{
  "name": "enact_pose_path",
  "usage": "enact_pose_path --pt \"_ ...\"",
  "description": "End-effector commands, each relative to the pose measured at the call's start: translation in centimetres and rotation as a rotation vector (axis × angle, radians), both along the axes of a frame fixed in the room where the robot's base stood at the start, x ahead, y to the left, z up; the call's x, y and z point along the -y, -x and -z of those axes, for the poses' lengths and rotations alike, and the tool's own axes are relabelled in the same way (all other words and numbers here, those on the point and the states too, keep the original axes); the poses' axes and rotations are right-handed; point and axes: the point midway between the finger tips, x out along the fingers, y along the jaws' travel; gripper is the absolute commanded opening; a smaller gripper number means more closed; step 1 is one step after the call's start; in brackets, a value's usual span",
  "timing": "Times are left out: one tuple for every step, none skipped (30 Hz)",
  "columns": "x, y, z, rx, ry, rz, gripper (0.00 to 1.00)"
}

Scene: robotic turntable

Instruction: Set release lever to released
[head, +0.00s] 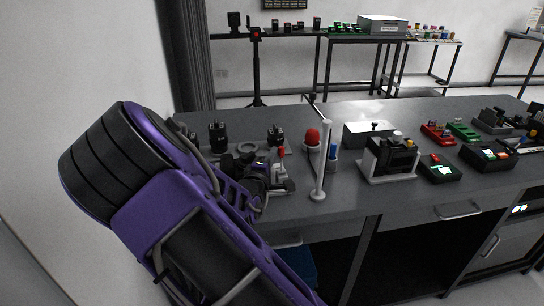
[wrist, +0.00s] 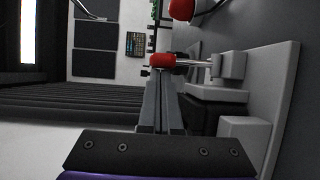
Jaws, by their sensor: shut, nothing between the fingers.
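The release lever is a thin metal rod with a red knob (wrist: 163,60), held by a grey bracket (wrist: 231,69) on a light base plate (wrist: 277,105). In the head view its red knob (head: 282,152) stands up above the plate, near the table's left end. My gripper (wrist: 160,75) is shut and empty. Its fingertips are right at the red knob in the wrist view, overlapping its lower edge; I cannot tell whether they touch. In the head view my gripper (head: 268,172) is beside the lever, and my purple arm hides part of the fixture.
A white post (head: 322,160) stands close right of the lever. Behind it are a red-domed holder (head: 312,140) and a blue-topped one (head: 332,150). Black plug-like parts (head: 217,137) stand at the back left. A black device (head: 390,158) is further right.

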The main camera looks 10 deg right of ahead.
Motion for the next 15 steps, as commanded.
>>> enact_pose_path --pt "0.1 0.2 0.2 0.023 0.003 0.001 0.0" --pt "0.1 0.3 0.1 0.037 0.001 0.001 0.0" --pt "0.1 0.4 0.0 0.038 0.0 0.002 0.0" --pt "0.1 0.5 0.0 0.037 -0.001 0.002 0.0" --pt "0.1 0.6 0.0 0.036 -0.001 0.002 0.0" --pt "0.1 0.7 0.0 0.036 -0.001 0.002 0.0" --pt "0.1 0.8 0.0 0.036 0.0 0.003 0.0" --pt "0.1 0.8 0.0 0.036 0.0 0.003 0.0" --pt "0.1 0.9 0.0 0.035 -0.001 0.003 0.0" --pt "0.1 1.0 0.0 0.034 0.0 0.003 0.0" --pt "0.1 1.0 0.0 0.034 0.0 0.003 0.0" --pt "0.1 1.1 0.0 0.034 0.0 0.003 0.0" --pt "0.1 1.2 0.0 0.034 0.0 0.003 0.0" --pt "0.1 1.2 0.0 0.034 0.0 0.003 0.0" --pt "0.1 1.2 0.1 0.034 0.0 0.003 0.0"
